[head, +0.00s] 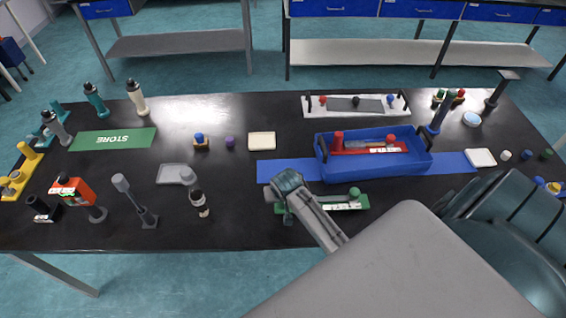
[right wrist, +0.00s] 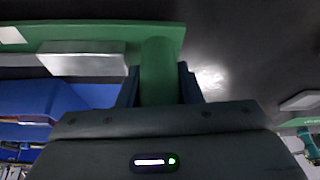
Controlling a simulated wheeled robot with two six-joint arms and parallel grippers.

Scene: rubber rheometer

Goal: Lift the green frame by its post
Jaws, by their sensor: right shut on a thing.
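The green frame (head: 361,203) lies near the front edge of the black table in the head view. A green knobbed post stands at its right end, and a pale label is on its front side. My right gripper (head: 283,204) is over the frame's left end and hides it there. In the right wrist view, my right gripper (right wrist: 158,82) is shut on a green post (right wrist: 158,60) of the frame (right wrist: 90,35), one finger on each side. A grey block also shows on the frame there. I cannot tell any gap under the frame. My left gripper is not in view.
Behind the frame, a blue crate (head: 372,172) with a red frame inside stands on a blue mat (head: 275,171). A bottle (head: 199,203) and a grey stand (head: 147,216) are to the left. A white frame (head: 356,113) lies farther back. The table between bottle and gripper is clear.

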